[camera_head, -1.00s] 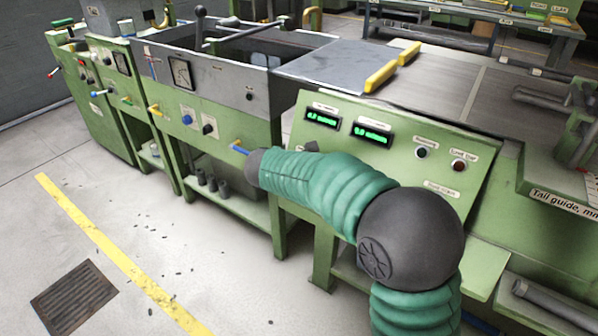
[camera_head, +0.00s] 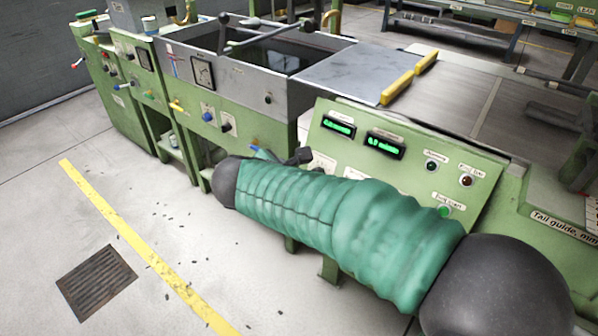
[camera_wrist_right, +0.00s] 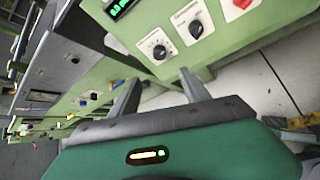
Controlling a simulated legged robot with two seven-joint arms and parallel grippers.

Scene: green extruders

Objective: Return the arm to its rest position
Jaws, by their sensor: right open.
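My right arm (camera_head: 330,230), in a green ribbed sleeve with dark round joints, reaches in from the lower right of the head view and lies in front of the green control console. Part of a dark gripper finger shows just above the sleeve in the head view; the rest is hidden behind the arm. In the right wrist view my right gripper (camera_wrist_right: 160,92) has its two grey fingers apart with nothing between them. The fingers are below the console's knobs, and I see no contact. My left gripper is not in view.
The control console (camera_head: 330,150) has two green displays and several buttons; its knobs (camera_wrist_right: 195,28) show in the wrist view. A grey open tank (camera_head: 265,55) stands behind at left.

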